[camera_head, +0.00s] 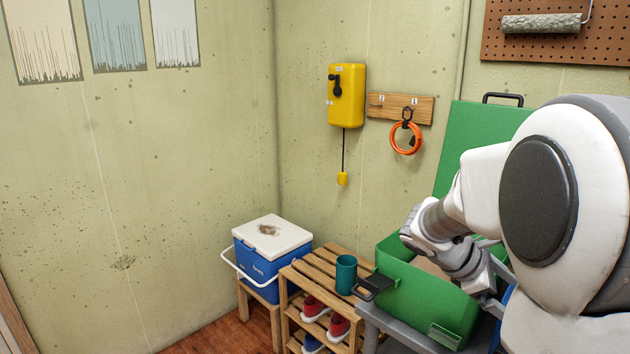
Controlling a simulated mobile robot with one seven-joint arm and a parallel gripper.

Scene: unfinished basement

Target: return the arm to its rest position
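My white and grey arm fills the right side of the view, close to the camera. It is bent, and its wrist reaches left and down over the green toolbox (405,285). The end of the arm with my gripper (490,302) is at the toolbox's right part, in front of or over it; I cannot tell which. The fingers cannot be made out, so I cannot see whether they are open or hold anything. The toolbox's green lid (470,135) stands raised behind the arm.
A slatted wooden rack (318,268) holds a teal cup (346,274) and red and blue shoes below. Left of it, a blue cooler (262,268) with a white lid stands on a wooden stool. A yellow box (346,95) and an orange ring (406,139) hang on the wall.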

